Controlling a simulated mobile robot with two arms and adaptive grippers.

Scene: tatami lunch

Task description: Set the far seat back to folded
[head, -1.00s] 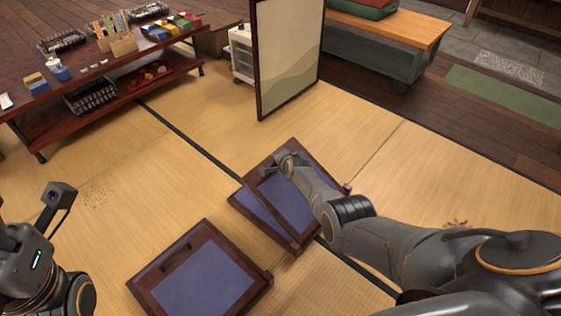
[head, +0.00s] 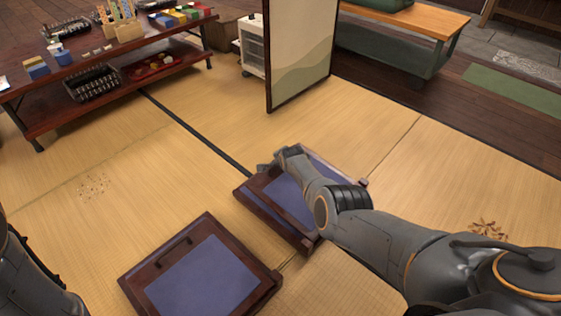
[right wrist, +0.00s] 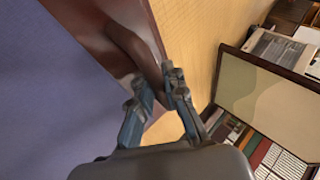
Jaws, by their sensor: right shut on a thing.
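The far seat (head: 262,210) is a dark wood frame with purple panels, lying on the tatami mid-view. A purple panel (head: 318,205) in a dark frame shows behind its front strip; my right arm covers part of it, and its exact tilt is hard to tell. The left gripper is out of view; only my left arm shows at the left edge.
A similar near seat (head: 203,278) lies flat in front. A folding screen (head: 300,55) stands behind the far seat. A low shelf table (head: 110,55) is at back left, a bench (head: 400,45) at back right.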

